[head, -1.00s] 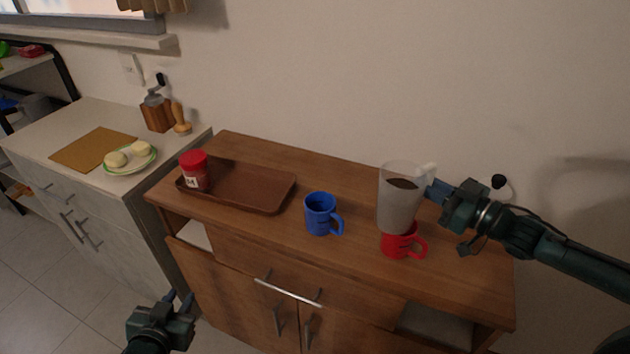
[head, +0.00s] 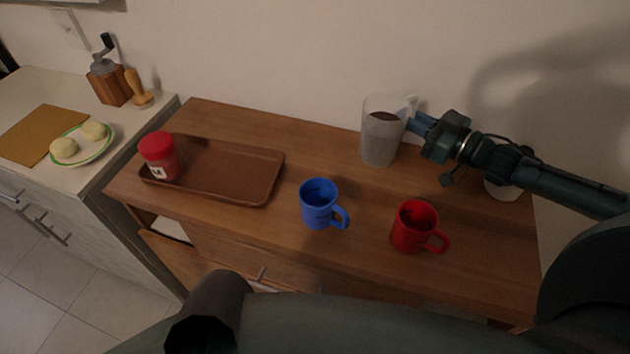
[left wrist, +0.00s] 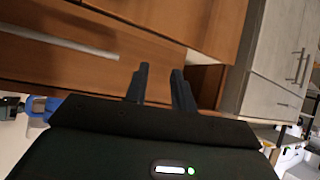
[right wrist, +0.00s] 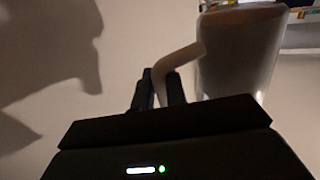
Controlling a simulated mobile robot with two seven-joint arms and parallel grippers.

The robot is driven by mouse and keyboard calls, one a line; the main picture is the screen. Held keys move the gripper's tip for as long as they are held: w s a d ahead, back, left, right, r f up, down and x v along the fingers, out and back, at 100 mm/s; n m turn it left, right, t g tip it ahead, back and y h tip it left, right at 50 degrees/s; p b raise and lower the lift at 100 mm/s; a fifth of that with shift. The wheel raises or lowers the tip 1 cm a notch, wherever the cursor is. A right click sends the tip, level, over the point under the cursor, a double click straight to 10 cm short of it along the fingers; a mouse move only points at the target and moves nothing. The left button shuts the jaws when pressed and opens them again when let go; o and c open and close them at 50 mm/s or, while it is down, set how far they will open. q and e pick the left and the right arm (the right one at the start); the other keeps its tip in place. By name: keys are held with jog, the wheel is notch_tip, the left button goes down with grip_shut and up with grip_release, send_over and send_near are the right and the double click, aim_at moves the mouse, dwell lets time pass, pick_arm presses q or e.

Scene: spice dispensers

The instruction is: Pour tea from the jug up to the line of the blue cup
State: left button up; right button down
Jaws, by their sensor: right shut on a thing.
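The translucent jug (head: 381,145) with dark tea inside is upright near the wall at the back of the sideboard. I cannot tell whether its base touches the wood. My right gripper (head: 416,124) is shut on the jug's handle, which also shows in the right wrist view (right wrist: 178,60). The blue cup (head: 318,205) stands upright in front and to the left of the jug, handle to the right. Its line and fill level are not readable. A red cup (head: 412,226) stands right of it. My left gripper (left wrist: 160,84) is open and empty, facing the cabinet front.
A brown tray (head: 262,178) holds a red-lidded jar (head: 160,157) at the sideboard's left. The left counter has a plate (head: 82,158), a cutting board (head: 40,135) and a grinder (head: 108,80). The wood between jug and cups is clear.

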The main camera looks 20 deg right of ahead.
aim_at(393, 123)
jog(key=shift+s+r, duration=0.1)
jog(key=shift+r, duration=0.05)
jog(key=shift+a, duration=0.1)
jog(key=shift+s+a+f+n+g+h+b, duration=0.2)
jog(key=shift+a+n+b, duration=0.2)
jog(key=shift+n, duration=0.45)
jog(key=shift+s+a+f+n+g+h+b, duration=0.15)
jog(key=shift+s+a+n+b, duration=0.15)
jog(key=shift+a+n, duration=0.4)
jog(key=shift+s+a+f+n+g+h+b, duration=0.15)
jog(key=shift+a+n+b, duration=0.2)
jog(key=shift+n, duration=0.6)
jog(key=shift+s+a+r+n, duration=0.2)
jog(key=shift+a+r+n, duration=0.25)
jog(key=shift+r+n, duration=0.05)
jog(key=shift+s+a+r+n, duration=0.2)
jog(key=shift+a+r+n, duration=0.25)
jog(key=shift+r+n, duration=0.05)
jog(key=shift+a+r, duration=0.1)
jog(key=shift+r, duration=0.05)
jog(key=shift+s+a+r+p, duration=0.1)
jog(key=shift+r+p, duration=0.2)
